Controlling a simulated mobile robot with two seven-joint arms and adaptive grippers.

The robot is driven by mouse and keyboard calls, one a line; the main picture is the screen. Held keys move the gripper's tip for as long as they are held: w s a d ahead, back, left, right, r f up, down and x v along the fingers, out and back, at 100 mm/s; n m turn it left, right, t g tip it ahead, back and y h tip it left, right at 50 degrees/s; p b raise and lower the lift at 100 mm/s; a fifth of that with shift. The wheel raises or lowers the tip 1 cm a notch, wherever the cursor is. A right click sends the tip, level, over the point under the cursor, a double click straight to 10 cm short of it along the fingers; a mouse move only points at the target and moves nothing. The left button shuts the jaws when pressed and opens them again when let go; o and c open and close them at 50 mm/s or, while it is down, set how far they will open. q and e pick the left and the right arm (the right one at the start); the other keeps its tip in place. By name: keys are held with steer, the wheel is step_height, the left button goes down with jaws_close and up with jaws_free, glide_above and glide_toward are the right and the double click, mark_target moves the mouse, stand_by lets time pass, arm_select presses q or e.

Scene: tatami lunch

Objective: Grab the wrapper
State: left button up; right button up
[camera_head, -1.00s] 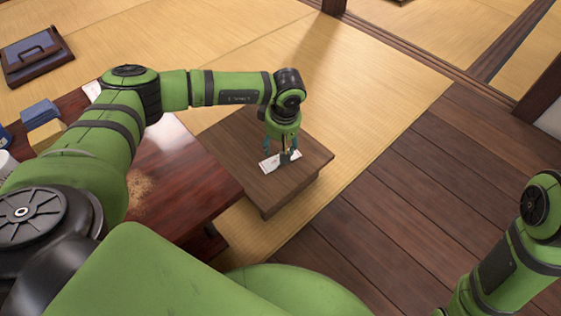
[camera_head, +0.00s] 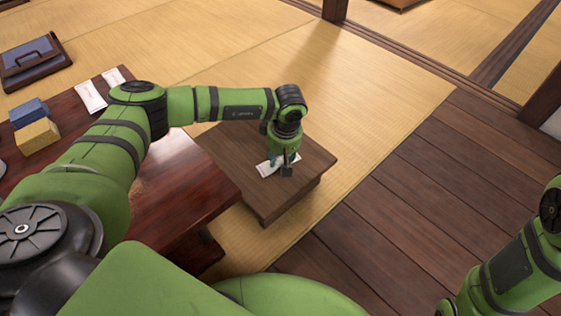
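A small white wrapper-like piece with faint markings (camera_head: 264,170) lies on the low brown wooden table (camera_head: 262,207). My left gripper (camera_head: 283,170) points down right over it. Its fingers cover the right part of the white piece. Whether they are open or shut on it is too small to tell. My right arm shows at the lower right, but its gripper is out of view.
A glossy red-brown table (camera_head: 188,188) stands left of the low table. It bears two white slips (camera_head: 90,96), a blue block (camera_head: 28,112) and a yellow block (camera_head: 37,135). A dark framed tray (camera_head: 34,62) lies on the tatami behind. The wooden floor at right is clear.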

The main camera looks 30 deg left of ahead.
arm_select(q)
steer(key=shift+c, duration=1.1)
steer(key=shift+r, duration=0.1)
